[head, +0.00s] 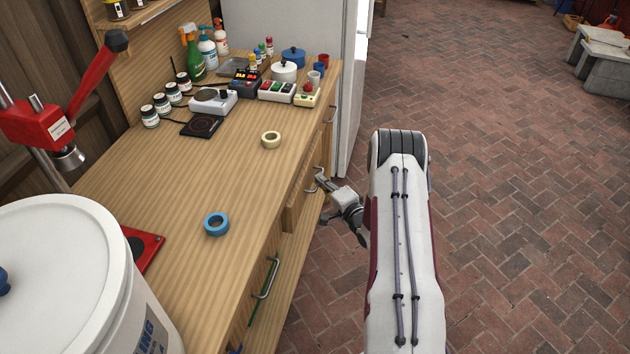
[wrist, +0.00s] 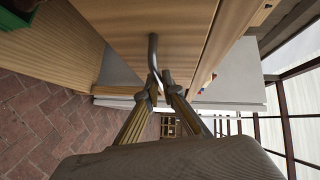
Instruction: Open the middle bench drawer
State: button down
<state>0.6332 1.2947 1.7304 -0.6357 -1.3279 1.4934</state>
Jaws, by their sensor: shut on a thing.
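The wooden bench (head: 175,190) has drawers with grey bar handles along its right side. The middle drawer (head: 296,201) has its handle (head: 311,180) at my gripper (head: 322,180). In the wrist view my gripper (wrist: 160,80) is shut on this handle (wrist: 153,52), with the fingertips around its bar. The wooden drawer front (wrist: 195,35) is just beyond. In the head view the drawer front seems to stand slightly proud of the bench; how far is hard to tell.
Another handle (head: 267,278) is nearer, and one (head: 333,107) is farther along. Blue tape (head: 216,224) and cream tape (head: 270,140) lie on the bench top. A white bucket (head: 65,285) stands front left. The brick floor (head: 500,150) right of my arm is clear.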

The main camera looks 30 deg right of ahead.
jog(key=s+d, duration=1.8)
jog(key=shift+s, duration=0.1)
jog(key=c, duration=2.2)
grip_release()
jog(key=shift+s+d, duration=0.1)
jog(key=shift+s, duration=0.05)
jog(key=shift+s+r, duration=0.3)
jog(key=shift+s, duration=1.65)
jog(key=shift+s+r, duration=0.3)
jog(key=shift+s, duration=1.6)
jog(key=shift+s+r, duration=0.3)
jog(key=shift+s, duration=1.65)
